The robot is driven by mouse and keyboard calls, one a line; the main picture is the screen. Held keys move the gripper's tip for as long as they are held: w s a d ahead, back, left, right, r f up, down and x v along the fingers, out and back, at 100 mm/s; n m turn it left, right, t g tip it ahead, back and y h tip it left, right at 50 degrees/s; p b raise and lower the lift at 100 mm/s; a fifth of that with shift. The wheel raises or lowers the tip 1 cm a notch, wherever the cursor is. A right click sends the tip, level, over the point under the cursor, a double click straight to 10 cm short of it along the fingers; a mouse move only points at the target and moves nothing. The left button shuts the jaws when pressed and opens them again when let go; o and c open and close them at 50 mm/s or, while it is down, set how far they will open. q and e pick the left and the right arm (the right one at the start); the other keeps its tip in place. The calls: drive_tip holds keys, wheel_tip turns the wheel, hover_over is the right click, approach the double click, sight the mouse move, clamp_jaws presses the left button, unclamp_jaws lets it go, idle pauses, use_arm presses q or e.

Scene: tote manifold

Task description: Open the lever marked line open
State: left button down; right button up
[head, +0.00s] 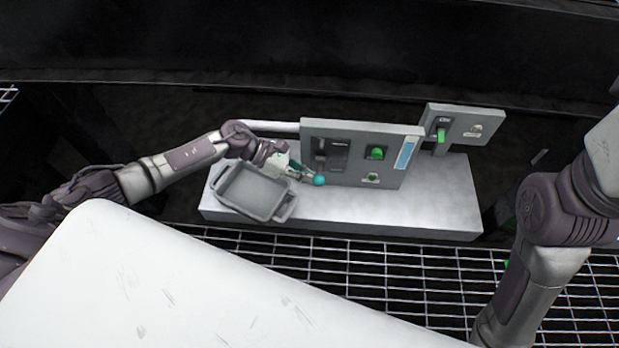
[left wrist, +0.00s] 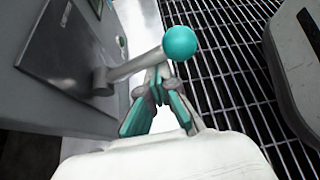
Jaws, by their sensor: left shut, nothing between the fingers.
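A metal lever with a teal ball knob (head: 319,180) sticks out from the lower left of the grey control panel (head: 395,133). In the left wrist view the knob (left wrist: 179,43) and its pale rod (left wrist: 134,67) stand close beyond my fingers. My left gripper (head: 300,172) is shut and empty at the lever; it also shows in the left wrist view (left wrist: 158,82), its fingertips just below the knob by the rod. I cannot tell whether they touch. The panel's labels are too small to read. My right gripper is out of the picture; only its arm shows.
A grey tray (head: 224,183) lies on the pale bench (head: 435,200) below my left forearm. The panel also carries a green control (head: 376,153) and a blue strip (head: 405,155). A smaller panel (head: 483,113) with a green handle (head: 440,135) stands right. Metal grating (head: 400,270) lies in front.

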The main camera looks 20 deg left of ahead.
use_arm(q)
drive_tip(key=shift+w+r+n+g, duration=0.2)
drive_tip(key=shift+r+n+g, duration=0.2)
drive_tip(key=shift+r, duration=0.2)
drive_tip(key=shift+w+r, duration=0.2)
drive_tip(key=shift+r, duration=0.05)
drive_tip(key=shift+w+a+r, duration=0.1)
drive_tip(key=v, duration=1.1)
drive_tip(key=shift+s+a, duration=0.35)
drive_tip(key=shift+a, duration=0.1)
drive_tip(key=shift+s+f, duration=0.1)
drive_tip(key=shift+f, duration=0.2)
